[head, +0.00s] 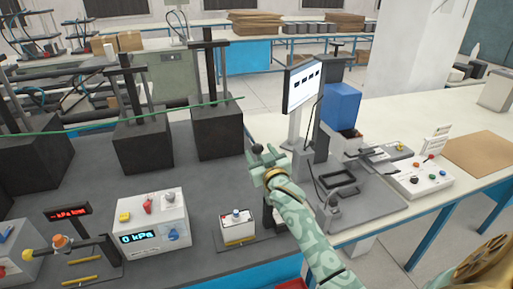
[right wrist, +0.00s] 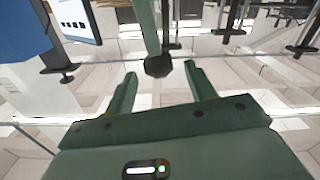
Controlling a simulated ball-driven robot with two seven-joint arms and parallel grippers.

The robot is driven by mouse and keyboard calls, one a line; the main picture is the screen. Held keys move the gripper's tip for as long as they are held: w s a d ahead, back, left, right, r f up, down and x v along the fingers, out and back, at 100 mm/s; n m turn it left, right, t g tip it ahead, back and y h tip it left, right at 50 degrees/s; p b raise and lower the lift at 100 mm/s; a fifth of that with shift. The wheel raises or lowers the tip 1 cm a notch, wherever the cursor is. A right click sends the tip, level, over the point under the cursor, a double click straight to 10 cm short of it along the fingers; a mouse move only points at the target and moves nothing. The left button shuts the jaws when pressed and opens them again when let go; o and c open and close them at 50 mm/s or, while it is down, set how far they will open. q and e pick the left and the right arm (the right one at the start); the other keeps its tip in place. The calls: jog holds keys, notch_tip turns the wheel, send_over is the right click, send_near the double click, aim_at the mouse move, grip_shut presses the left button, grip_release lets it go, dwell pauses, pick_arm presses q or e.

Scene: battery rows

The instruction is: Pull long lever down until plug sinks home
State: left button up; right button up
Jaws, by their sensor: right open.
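My right gripper (head: 262,158) is open, with its fingers beside a dark ball knob (head: 256,148) in the head view. In the right wrist view the gripper's two green fingers (right wrist: 160,70) stand apart. The dark knob (right wrist: 157,66) shows between their tips, at the end of a green bar (right wrist: 147,25) that I take for the long lever. I cannot tell whether a finger touches the knob. Much of the lever's mount is hidden behind my gripper and arm in the head view. I cannot make out the plug. My left gripper is not in view.
A monitor (head: 302,84) and a blue box (head: 341,104) stand right of my arm. A white gauge box (head: 150,220) and a small white box (head: 238,229) are on the dark bench to the left. Black blocks with posts (head: 215,132) stand behind.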

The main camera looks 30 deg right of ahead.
aim_at(259, 151)
jog(key=shift+x, duration=1.8)
jog(key=shift+c, duration=0.3)
grip_shut()
jog(key=shift+f, duration=0.1)
